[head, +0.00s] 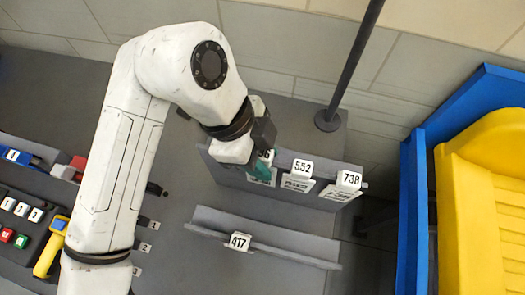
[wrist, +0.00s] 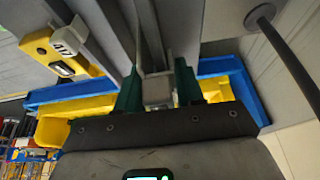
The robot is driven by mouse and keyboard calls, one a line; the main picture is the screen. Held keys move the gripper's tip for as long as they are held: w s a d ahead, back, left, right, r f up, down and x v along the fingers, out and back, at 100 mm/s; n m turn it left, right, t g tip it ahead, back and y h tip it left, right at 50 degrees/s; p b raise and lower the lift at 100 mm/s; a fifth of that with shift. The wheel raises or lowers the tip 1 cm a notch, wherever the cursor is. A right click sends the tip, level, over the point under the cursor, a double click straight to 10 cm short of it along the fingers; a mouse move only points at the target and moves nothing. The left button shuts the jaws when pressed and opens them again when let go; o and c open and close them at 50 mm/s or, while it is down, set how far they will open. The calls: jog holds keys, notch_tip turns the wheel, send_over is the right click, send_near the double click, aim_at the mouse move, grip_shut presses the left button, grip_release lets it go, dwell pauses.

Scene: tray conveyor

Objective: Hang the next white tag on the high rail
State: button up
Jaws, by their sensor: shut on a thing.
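My gripper (head: 262,167) is at the left end of the high rail (head: 236,170) in the head view, its teal fingers around a white tag (head: 267,154) mostly hidden by the gripper. In the wrist view my gripper (wrist: 158,90) is shut on this tag (wrist: 157,92), seen as a pale block between the green fingers. Whether it touches the rail cannot be told. White tags 552 (head: 302,168) and 738 (head: 349,179) sit on the high rail to the right. White tag 417 (head: 239,241) sits on the lower rail (head: 285,247).
A dark post (head: 345,70) stands behind the high rail. A blue bin (head: 411,205) with a yellow liner (head: 478,215) is at the right. A panel with buttons (head: 20,220) and a yellow handheld device (head: 50,250) are at the left. Pale plates hang below the high-rail tags.

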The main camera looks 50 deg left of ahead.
jog(key=shift+f, duration=0.4)
jog(key=o, duration=1.1)
jog(key=shift+o, duration=0.2)
jog(key=shift+r, duration=0.1)
jog(key=b+v, duration=0.1)
jog(key=v, duration=0.9)
jog(key=shift+r, duration=0.3)
jog(key=shift+a, duration=0.15)
